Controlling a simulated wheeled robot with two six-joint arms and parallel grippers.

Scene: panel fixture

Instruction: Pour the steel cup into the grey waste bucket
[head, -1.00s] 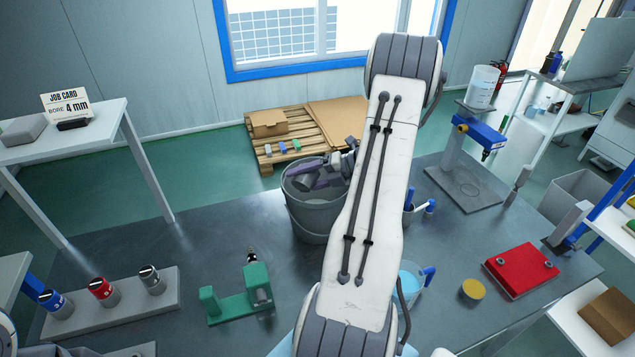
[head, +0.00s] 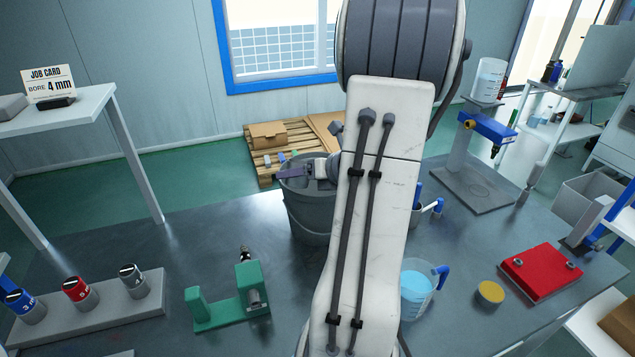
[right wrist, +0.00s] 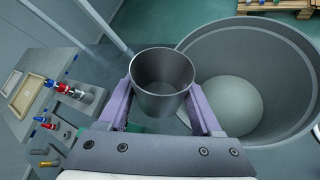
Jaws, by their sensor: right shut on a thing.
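The grey waste bucket (head: 308,218) stands on the dark bench near its far edge. In the right wrist view its wide mouth and pale round bottom (right wrist: 228,105) show on the right. My right gripper (head: 288,173), with purple fingers, is at the bucket's rim in the head view, partly behind my own arm. In the right wrist view the fingers are shut on the steel cup (right wrist: 162,100), one on each side. The cup's mouth faces the camera and its inside looks empty. I cannot make out the cup clearly in the head view. My left gripper is not in view.
A green fixture (head: 228,300) and a grey block with several coloured cylinders (head: 90,305) are at the left. A measuring jug (head: 416,290), a yellow-topped pot (head: 490,292) and a red case (head: 540,272) are at the right. A pallet (head: 262,168) lies beyond the bench.

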